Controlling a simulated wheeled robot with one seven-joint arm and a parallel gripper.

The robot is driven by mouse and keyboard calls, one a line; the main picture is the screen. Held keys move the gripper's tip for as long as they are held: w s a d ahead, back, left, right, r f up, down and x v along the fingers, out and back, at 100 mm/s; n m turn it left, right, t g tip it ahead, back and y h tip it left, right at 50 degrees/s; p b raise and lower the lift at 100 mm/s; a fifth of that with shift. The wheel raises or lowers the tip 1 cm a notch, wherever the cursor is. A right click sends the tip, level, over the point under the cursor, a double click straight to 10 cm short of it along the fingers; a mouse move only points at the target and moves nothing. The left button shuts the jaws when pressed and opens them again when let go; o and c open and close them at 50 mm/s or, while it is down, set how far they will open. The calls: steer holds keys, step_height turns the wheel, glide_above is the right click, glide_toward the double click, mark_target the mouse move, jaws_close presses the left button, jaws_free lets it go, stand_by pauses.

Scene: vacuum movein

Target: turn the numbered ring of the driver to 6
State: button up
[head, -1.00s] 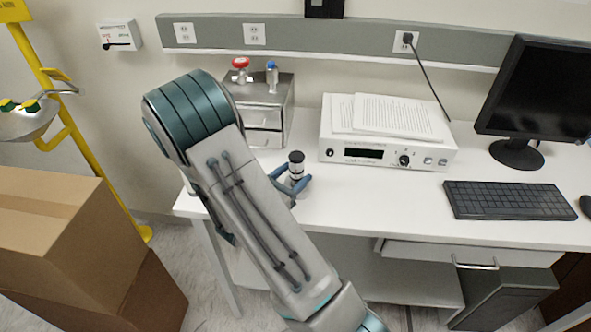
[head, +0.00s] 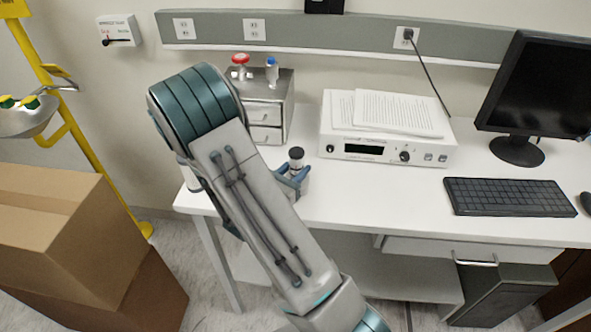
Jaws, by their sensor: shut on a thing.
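The driver (head: 296,159) is a small upright cylinder with a black top and a pale band below it. It stands near the left end of the white desk. My gripper (head: 293,180) has its blue-grey fingers around the driver's lower part and is shut on it. My arm and the fingers hide part of the driver. The numbers on its ring are too small to read, so its setting does not show.
A metal drawer cabinet (head: 266,113) with a red-topped item and a blue-topped bottle stands behind the driver. A white instrument (head: 387,147) with papers on it is to the right. Keyboard (head: 510,197) and monitor stand farther right. Cardboard boxes (head: 60,235) are at left.

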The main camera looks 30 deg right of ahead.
steer(key=n+t+y, duration=0.1)
steer(key=n+t, duration=0.1)
steer(key=shift+s+t+y, duration=0.15)
steer(key=shift+t+y, duration=0.15)
steer(key=n+t+y+p, duration=0.1)
steer(key=p, duration=0.1)
steer(key=n+t+y+p, duration=0.2)
steer(key=p, duration=0.1)
steer(key=shift+d+r, duration=0.1)
steer(key=shift+r, duration=0.3)
steer(key=n+t+y+p, duration=0.2)
steer(key=y, duration=0.1)
steer(key=shift+f, duration=0.3)
steer(key=shift+f+n+t+y+p, duration=0.15)
steer(key=shift+n+t+y+p, duration=0.45)
steer(key=shift+n+y, duration=0.75)
steer(key=shift+y, duration=0.55)
steer(key=o, duration=1)
steer(key=shift+c, duration=0.2)
